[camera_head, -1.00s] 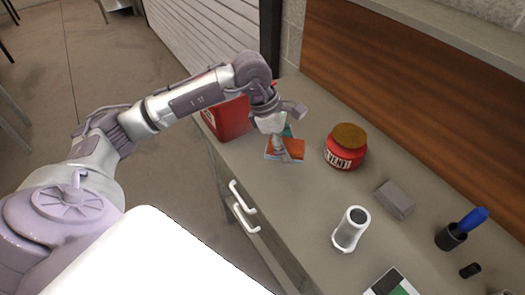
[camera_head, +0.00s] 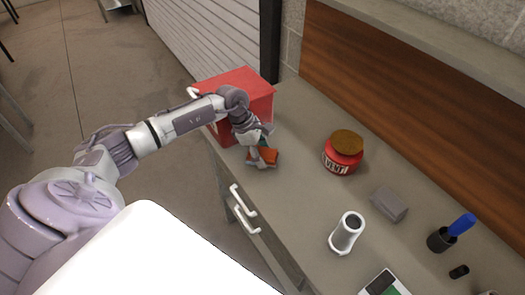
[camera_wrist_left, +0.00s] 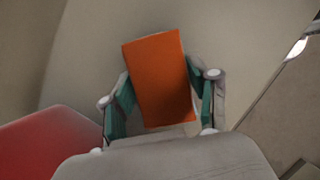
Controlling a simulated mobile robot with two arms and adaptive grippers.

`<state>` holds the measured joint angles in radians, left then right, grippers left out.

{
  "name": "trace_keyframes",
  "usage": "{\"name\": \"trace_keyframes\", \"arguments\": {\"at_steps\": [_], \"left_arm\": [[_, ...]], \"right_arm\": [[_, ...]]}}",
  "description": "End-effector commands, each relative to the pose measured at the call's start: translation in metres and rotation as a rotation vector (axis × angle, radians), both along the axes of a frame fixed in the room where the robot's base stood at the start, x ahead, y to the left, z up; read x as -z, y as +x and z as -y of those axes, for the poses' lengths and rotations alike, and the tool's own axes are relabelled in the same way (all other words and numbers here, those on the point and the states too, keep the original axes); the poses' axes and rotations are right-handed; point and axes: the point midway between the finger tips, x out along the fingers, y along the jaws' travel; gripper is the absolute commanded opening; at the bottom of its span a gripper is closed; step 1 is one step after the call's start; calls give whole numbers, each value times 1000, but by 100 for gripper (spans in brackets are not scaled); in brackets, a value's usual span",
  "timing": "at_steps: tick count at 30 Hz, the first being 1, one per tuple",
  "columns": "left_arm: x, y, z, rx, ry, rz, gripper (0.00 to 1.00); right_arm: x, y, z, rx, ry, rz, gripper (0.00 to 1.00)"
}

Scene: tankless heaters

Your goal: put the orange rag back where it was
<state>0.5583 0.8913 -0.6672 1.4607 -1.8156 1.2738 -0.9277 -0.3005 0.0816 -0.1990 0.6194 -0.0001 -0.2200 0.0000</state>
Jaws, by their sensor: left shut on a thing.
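The orange rag (camera_head: 268,155) is a small flat orange piece near the counter's left end, beside the red box. My left gripper (camera_head: 259,158) is shut on it. In the left wrist view the orange rag (camera_wrist_left: 160,78) shows as a tilted rectangle between the green-padded fingers of my left gripper (camera_wrist_left: 160,105). The gripper hides part of the rag in the head view. I cannot tell whether the rag touches the counter or is just above it. My right gripper is not in view.
The red box (camera_head: 255,87) stands at the counter's end, partly behind my left arm. Drawer handles (camera_head: 243,205) jut out in front.

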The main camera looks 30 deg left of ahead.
Motion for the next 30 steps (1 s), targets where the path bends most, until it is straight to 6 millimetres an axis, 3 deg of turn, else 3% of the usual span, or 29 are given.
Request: {"name": "trace_keyframes", "arguments": {"at_steps": [8,9,13,26,30], "left_arm": [[4,0,0,1,0,2,27],[3,0,0,1,0,2,63],[2,0,0,1,0,2,84],[-4,0,-1,-1,0,3,85],[-23,-3,-11,0,3,5,85]], "right_arm": [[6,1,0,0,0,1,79],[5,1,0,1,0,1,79],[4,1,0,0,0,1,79],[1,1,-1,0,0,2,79],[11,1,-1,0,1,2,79]]}}
